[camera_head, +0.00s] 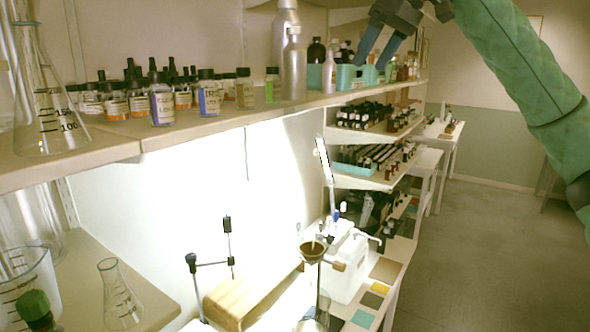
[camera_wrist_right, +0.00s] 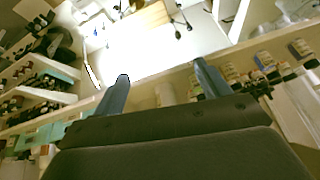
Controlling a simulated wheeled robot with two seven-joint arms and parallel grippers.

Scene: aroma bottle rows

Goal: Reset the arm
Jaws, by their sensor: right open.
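My right gripper (camera_head: 377,55) is at the top of the head view, raised by the right end of the upper shelf (camera_head: 205,127). Its two blue fingers point down and are apart, with nothing seen between them. It hangs in front of or over a teal tray (camera_head: 349,78); the exact gap cannot be told. My green right arm (camera_head: 520,65) comes in from the upper right. In the right wrist view the open fingers (camera_wrist_right: 158,82) show with the shelf edge beyond them. My left gripper is not in view.
Silver bottles (camera_head: 293,66) and several small labelled bottles (camera_head: 161,104) line the upper shelf. A glass flask (camera_head: 47,115) stands at its left end. Lower racks (camera_head: 372,133) hold dark bottles. A funnel stand (camera_head: 312,252) and white device (camera_head: 347,265) are below. The floor at right is clear.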

